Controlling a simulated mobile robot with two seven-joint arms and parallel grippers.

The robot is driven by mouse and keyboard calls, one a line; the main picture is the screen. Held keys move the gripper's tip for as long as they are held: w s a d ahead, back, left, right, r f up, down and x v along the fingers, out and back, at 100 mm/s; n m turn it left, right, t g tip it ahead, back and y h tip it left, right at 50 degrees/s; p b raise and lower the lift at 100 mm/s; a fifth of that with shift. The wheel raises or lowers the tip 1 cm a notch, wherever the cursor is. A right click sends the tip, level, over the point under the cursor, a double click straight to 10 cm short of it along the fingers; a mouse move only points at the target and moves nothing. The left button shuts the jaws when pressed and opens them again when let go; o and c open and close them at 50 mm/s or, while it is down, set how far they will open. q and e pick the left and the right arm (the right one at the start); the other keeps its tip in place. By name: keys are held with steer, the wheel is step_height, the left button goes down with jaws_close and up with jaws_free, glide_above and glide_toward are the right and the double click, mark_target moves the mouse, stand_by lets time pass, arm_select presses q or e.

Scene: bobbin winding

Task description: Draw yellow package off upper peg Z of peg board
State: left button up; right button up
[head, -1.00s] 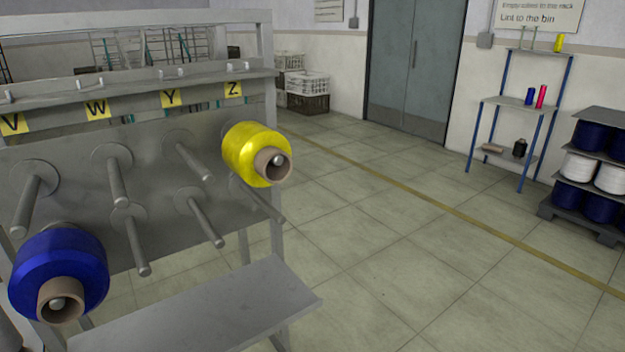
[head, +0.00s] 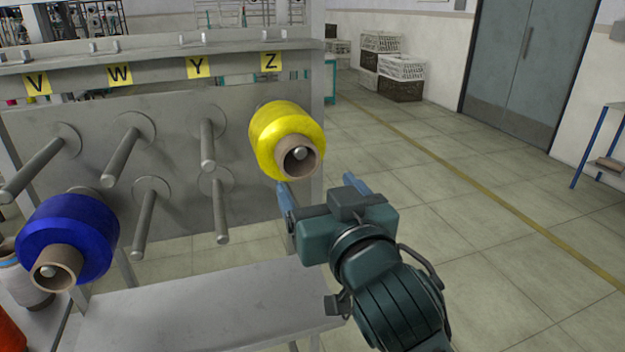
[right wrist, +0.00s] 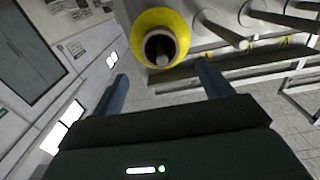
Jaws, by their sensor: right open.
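The yellow package (head: 275,135) sits on the upper peg under the yellow label Z (head: 270,61) of the peg board (head: 180,200). Its brown tube end and the tip of the peg face me. My right gripper (head: 318,184) is open and empty, just below and to the right of the package, apart from it. In the right wrist view the package (right wrist: 160,20) shows at the top, beyond and between the two spread fingers (right wrist: 160,85). The package's back side is hidden. My left gripper is not in view.
A blue package (head: 85,232) hangs on a lower peg at the left. Several bare pegs (head: 208,145) stick out between the two packages. A grey shelf (head: 200,305) juts out below the board. The floor (head: 450,180) to the right is clear.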

mark_target(301, 157)
steer(key=shift+x, duration=4.7)
steer(key=shift+f, duration=0.1)
steer(key=c, duration=1.5)
steer(key=shift+c, duration=0.3)
steer(key=shift+r, duration=0.2)
steer(key=shift+r+p, duration=0.35)
steer(key=shift+p, duration=0.2)
